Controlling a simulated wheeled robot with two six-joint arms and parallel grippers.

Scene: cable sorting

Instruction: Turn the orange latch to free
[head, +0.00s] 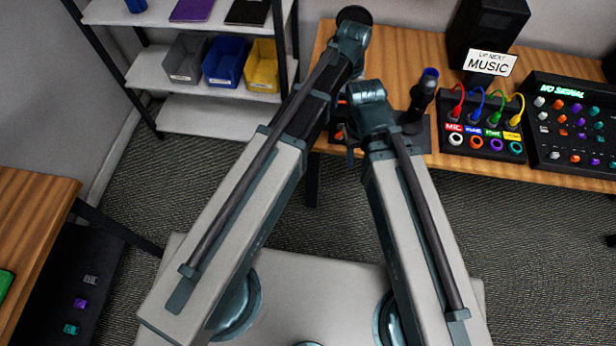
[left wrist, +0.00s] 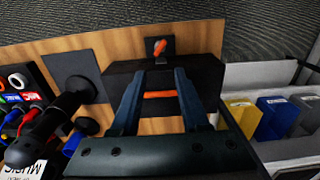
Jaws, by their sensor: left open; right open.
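In the left wrist view an orange bar (left wrist: 160,94) lies crosswise on a black box (left wrist: 120,76). My left gripper (left wrist: 161,78) is open, its two fingers on either side of the bar. I cannot tell whether they touch it. A second, smaller orange piece (left wrist: 159,47) sits on a small black plate (left wrist: 150,56) beyond the box. I cannot tell which of the two orange parts is the latch. In the head view my left arm mostly hides this spot, and only a bit of orange (head: 341,99) shows.
A black stand (head: 422,97) rises from the wooden table (head: 400,157) close by. To its right are a cable panel (head: 482,146) with coloured plugs, a MUSIC sign (head: 490,63) and a knob panel (head: 574,120). A shelf with bins (head: 228,62) stands at the left.

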